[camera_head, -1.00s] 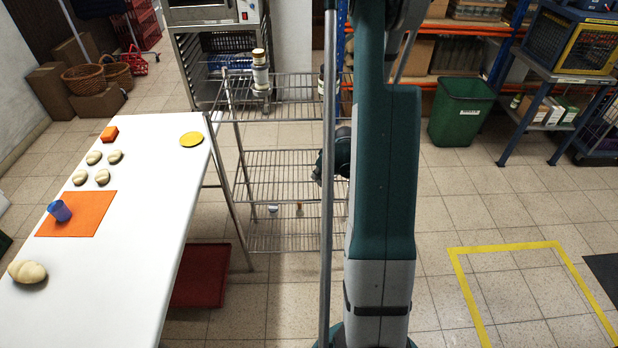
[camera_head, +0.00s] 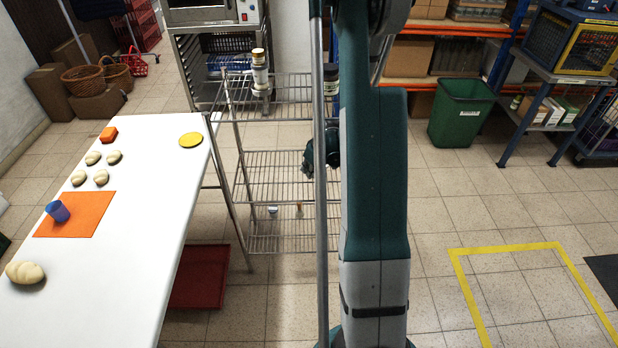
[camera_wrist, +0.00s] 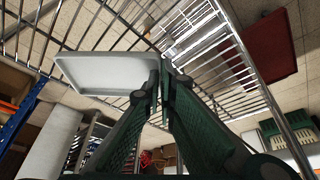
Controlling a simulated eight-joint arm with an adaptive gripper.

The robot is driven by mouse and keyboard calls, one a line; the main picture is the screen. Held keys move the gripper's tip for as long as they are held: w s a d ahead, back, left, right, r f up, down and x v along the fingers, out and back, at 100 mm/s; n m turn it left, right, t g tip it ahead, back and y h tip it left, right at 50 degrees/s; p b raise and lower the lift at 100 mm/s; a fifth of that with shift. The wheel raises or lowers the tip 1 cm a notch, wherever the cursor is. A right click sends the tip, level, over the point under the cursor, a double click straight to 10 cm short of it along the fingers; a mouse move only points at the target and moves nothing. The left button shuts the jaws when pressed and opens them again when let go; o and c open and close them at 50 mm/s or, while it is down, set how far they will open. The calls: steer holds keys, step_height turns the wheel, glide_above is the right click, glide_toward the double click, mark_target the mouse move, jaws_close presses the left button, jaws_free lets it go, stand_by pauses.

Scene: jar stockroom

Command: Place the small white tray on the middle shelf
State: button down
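The small white tray (camera_wrist: 108,73) shows in the wrist view, tilted in the picture, with wire shelving behind it. My gripper (camera_wrist: 161,75) has its green fingers closed together at the tray's right edge and appears to grip it there. In the head view the tray and fingertips are hidden behind my arm; only my dark wrist shows, at the right part of the rack. The wire rack's middle shelf (camera_head: 272,170) looks bare where visible. Its right part is hidden by my arm. I cannot tell whether the tray touches a shelf.
Jars (camera_head: 260,70) stand on the rack's top shelf (camera_head: 290,92), one (camera_head: 331,80) beside my arm.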

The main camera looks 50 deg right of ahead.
steer(key=shift+s+f+b, duration=0.1)
steer(key=shift+f+b, duration=0.35)
steer(key=shift+f, duration=1.3)
steer(key=c, duration=3.1)
jaws_free()
steer(key=shift+f, duration=0.1)
steer(key=shift+o, duration=0.7)
steer(key=shift+p+v, duration=0.3)
steer(key=shift+v, duration=1)
steer(key=s, duration=0.4)
steer(key=s+p, duration=0.1)
steer(key=s, duration=0.3)
steer(key=s+a, duration=0.1)
steer(key=s, duration=0.3)
steer(key=shift+s+r+p, duration=0.1)
steer(key=shift+r+p, duration=0.2)
steer(key=shift+r, duration=0.05)
